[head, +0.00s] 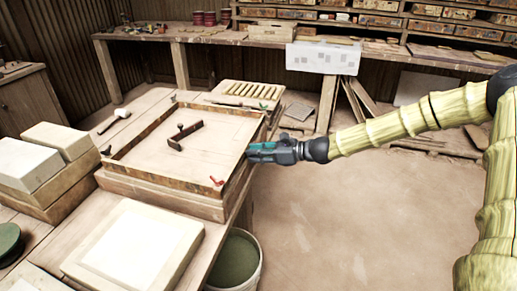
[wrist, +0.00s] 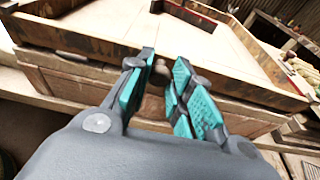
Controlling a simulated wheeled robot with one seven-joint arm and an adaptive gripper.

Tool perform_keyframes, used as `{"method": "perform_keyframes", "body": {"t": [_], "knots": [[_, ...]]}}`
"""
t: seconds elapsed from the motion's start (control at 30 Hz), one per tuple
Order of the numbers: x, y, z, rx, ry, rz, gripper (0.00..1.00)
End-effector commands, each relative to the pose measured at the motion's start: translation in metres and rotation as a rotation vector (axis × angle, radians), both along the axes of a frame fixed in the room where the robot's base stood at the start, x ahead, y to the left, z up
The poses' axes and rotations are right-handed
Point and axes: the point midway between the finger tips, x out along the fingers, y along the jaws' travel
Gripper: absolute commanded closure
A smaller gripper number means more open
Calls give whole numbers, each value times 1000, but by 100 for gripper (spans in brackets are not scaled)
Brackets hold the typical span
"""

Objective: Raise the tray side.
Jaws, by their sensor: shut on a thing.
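The tray (head: 206,124) is a shallow wooden frame with dark, worn sides, lying on a thick wooden base (head: 165,199) on the bench. Its right side (head: 256,133) is the one at my gripper (head: 250,152). In the wrist view, this tray side (wrist: 85,41) runs across behind my gripper (wrist: 164,62). The teal fingers are shut on a small brown knob (wrist: 157,77) at that side. The fingers partly hide the knob and the middle of the side. The side looks level with the rest of the frame.
A dark handle (head: 186,136) and a red clip (head: 217,181) are on the tray. Pale blocks (head: 27,164) stand to the left, a pale slab (head: 134,246) in front. A bucket (head: 236,261) stands below the bench. The floor (head: 325,215) to the right is clear.

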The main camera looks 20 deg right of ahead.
Motion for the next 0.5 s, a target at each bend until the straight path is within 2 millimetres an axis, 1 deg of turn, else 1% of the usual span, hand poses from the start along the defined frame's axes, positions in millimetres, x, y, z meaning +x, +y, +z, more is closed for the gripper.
{"method": "perform_keyframes", "body": {"t": [0.03,0.23,0.5], "knots": [[1,1,6,-18,9,2,100],[2,3,5,-60,38,1,100],[2,2,4,-66,42,0,100]]}}
